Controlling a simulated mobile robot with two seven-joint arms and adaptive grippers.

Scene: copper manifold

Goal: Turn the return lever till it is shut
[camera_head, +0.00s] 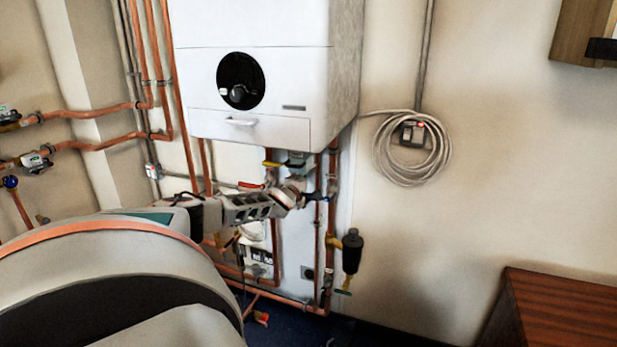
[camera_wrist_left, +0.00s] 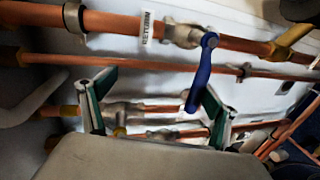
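The return lever is a blue handle (camera_wrist_left: 201,72) on a metal valve body (camera_wrist_left: 182,35) in a copper pipe labelled RETURN (camera_wrist_left: 147,28). In the left wrist view the lever lies across the pipe's line. In the head view the blue lever (camera_head: 318,197) shows below the white boiler, just right of my left gripper (camera_head: 297,196). In the left wrist view my left gripper (camera_wrist_left: 155,108) is open, its two green-padded fingers well apart. The lever's free end appears between them, close to the right finger; whether they touch I cannot tell. My right gripper is not in view.
The white boiler (camera_head: 250,75) hangs above. A yellow lever (camera_head: 272,164) and several copper pipes crowd the area around my left gripper. A black filter body (camera_head: 351,252) stands to the lower right. A coiled cable (camera_head: 385,160) hangs on bare wall at right.

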